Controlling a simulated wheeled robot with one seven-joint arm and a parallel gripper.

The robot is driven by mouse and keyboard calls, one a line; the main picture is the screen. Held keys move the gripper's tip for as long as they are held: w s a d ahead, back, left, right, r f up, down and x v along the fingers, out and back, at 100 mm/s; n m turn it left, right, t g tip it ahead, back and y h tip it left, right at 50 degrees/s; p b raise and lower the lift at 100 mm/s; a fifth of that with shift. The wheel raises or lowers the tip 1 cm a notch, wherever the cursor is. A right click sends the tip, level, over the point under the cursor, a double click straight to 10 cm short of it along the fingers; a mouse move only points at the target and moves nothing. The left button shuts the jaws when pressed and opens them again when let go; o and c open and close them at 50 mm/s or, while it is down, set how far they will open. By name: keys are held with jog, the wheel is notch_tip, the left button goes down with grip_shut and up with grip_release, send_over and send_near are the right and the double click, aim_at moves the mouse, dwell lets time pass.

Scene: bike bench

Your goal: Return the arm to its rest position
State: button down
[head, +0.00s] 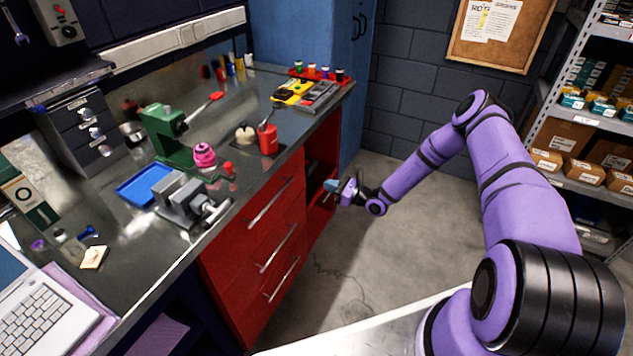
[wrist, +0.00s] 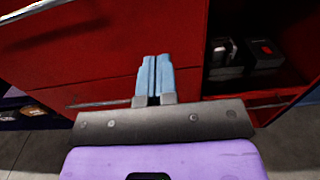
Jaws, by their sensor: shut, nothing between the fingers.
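My purple arm (head: 430,155) reaches from the lower right toward the red bench front in the head view. My gripper (head: 330,186) is beside the open shelf at the bench's right end, below the bench top. In the wrist view my gripper (wrist: 156,62) shows its two blue-grey fingers together, with nothing between them. The red cabinet front (wrist: 90,60) is beyond the fingers, and the open shelf lies to their right. I cannot tell how far the fingertips are from the red front.
The bench top (head: 110,280) holds a vise (head: 185,200), a blue tray (head: 147,185) and a laptop (head: 45,315). Dark items (wrist: 225,55) sit in the open shelf. A stocked shelf unit (head: 575,140) stands at the right. Grey floor (head: 400,235) lies clear below my arm.

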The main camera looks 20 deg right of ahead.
jog(key=s+a+r+n+g+h, duration=0.15)
jog(key=s+r+n+g, duration=0.35)
jog(key=r, duration=0.7)
jog(key=s+a+r+n+g+h, duration=0.15)
jog(key=s+r+n+g, duration=0.3)
jog(key=r+n, duration=0.6)
jog(key=s+a+r+n+g, duration=0.2)
jog(key=s+r+n+g, duration=0.25)
jog(key=r, duration=1.05)
jog(key=s+d+r+n+t+h, duration=0.2)
jog(key=s+r, duration=0.4)
jog(key=s, duration=0.4)
jog(key=s+d+r+n+t+h, duration=0.2)
jog(key=s+r+h, duration=0.2)
jog(key=s, duration=0.6)
jog(key=s+d+r+n+t+h, duration=0.2)
jog(key=s+r+n+h, duration=0.1)
jog(key=s+r, duration=0.5)
jog(key=shift+s+d+h, duration=0.25)
jog(key=shift+s+h, duration=0.15)
jog(key=shift+s, duration=0.75)
